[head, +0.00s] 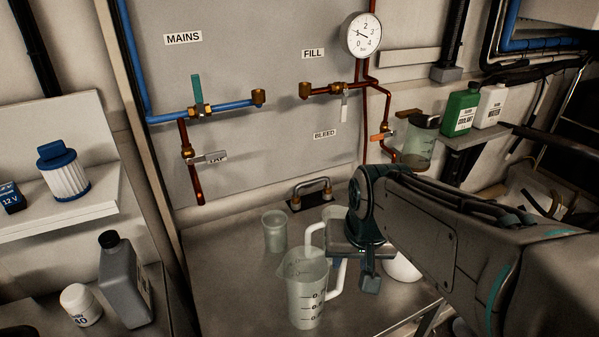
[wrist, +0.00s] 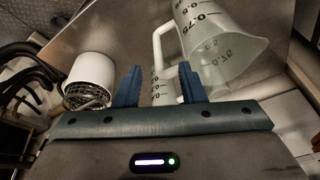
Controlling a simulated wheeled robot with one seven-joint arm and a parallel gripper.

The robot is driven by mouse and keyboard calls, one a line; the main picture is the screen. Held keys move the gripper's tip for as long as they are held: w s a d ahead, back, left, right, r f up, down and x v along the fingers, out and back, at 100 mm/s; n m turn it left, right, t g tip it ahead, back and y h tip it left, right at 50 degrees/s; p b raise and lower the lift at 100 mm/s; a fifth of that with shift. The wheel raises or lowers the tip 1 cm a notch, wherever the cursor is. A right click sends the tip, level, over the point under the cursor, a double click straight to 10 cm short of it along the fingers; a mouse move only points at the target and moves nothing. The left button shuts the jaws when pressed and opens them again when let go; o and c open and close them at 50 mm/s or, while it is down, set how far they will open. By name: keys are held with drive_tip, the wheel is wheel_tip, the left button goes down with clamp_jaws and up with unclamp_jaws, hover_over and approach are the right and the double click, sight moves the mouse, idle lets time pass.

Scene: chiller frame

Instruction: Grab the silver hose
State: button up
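The silver hose (head: 311,186) is a short curved piece with brass-coloured ends, lying at the back of the grey bench against the wall panel in the head view. I cannot make it out in the wrist view. My gripper (head: 370,279) is over the bench, in front and to the right of the hose, apart from it, pointing down beside the clear jugs. In the wrist view its two blue fingers (wrist: 157,84) are spread apart. Part of a marked jug shows beyond the gap, and nothing is clearly held.
A clear measuring jug (head: 306,292) stands left of my gripper, its handle close by. A second jug's handle (head: 314,236) shows behind it. A small clear beaker (head: 275,232) stands near the hose. A white cylinder (wrist: 93,74) stands beside the gripper. Brass fittings (head: 258,97) hang above.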

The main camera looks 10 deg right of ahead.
drive_tip(key=w+r+m+t, duration=0.15)
drive_tip(key=w+m, duration=0.45)
drive_tip(key=w, duration=1.2)
drive_tip(key=m+t+y, duration=0.2)
drive_tip(key=m, duration=0.5)
approach(313, 181)
drive_tip(key=p+x, duration=0.1)
drive_tip(key=x, duration=0.4)
drive_tip(key=shift+w+f, duration=0.1)
drive_tip(key=shift+w, duration=0.25)
drive_tip(key=shift+p+x, duration=0.7)
drive_tip(key=shift+x, duration=1.95)
drive_tip(key=shift+s+f, duration=0.1)
drive_tip(key=shift+s, duration=0.15)
clamp_jaws()
